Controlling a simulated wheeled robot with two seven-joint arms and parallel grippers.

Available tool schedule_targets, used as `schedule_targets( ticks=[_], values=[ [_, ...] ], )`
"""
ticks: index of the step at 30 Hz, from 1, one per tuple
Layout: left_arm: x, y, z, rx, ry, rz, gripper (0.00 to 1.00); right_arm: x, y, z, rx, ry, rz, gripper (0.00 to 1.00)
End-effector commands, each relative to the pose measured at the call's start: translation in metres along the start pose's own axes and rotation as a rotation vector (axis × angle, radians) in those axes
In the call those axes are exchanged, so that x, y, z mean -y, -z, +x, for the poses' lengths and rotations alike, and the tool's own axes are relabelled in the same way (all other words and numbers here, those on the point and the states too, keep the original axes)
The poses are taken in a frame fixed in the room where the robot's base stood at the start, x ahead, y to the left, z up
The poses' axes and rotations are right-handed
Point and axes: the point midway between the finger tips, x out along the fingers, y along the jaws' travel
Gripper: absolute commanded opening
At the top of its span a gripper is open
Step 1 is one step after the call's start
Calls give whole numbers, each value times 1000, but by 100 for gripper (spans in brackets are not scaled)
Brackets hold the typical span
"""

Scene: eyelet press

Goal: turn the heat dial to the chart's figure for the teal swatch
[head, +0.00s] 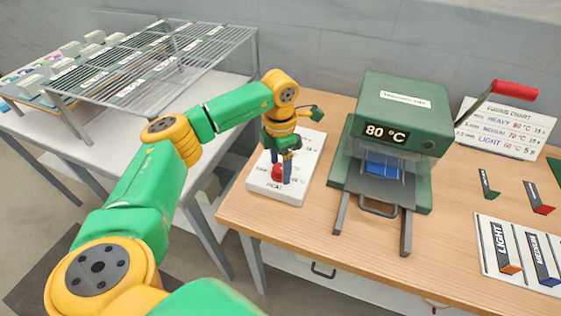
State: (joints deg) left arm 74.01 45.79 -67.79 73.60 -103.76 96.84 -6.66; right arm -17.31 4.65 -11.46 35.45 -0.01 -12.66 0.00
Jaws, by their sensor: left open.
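The red heat dial (277,173) sits on a white box (262,187) marked HEAT. My left gripper (282,176) points down over the box, with its open fingers around or close beside the dial; contact cannot be told. The green press's display (388,133) reads 80 °C. The fusing chart (506,127) lists HEAVY 80 °C, MEDIUM 70 °C and LIGHT 60 °C. A dark strip with a green or teal tip (490,184) lies right of the press; I cannot tell whether it is the teal swatch. My right gripper is out of view.
The green press (405,95) has a red-ended lever and a blue piece (383,168) inside. A white board (496,262) at lower right holds LIGHT and MEDIUM strips with orange and blue tips. A red-tipped strip (539,197) lies nearby. A wire rack (150,65) stands at left.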

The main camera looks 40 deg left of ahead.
Motion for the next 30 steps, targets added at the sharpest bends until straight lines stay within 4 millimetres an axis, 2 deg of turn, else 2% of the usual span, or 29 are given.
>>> schedule_targets(
  ticks=[2, 3, 11, 20, 30],
  values=[
    [0, 0, 0, 0, 0, 0, 76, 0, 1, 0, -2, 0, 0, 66],
    [0, 0, 0, 0, 0, 0, 71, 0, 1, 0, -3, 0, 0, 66],
    [0, 0, 0, 0, 1, 0, 0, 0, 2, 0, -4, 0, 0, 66],
    [0, 0, 0, 0, 1, -31, 0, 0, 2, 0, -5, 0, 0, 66],
    [0, 0, -1, 0, 1, -257, 0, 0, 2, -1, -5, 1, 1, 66]
  ],
)
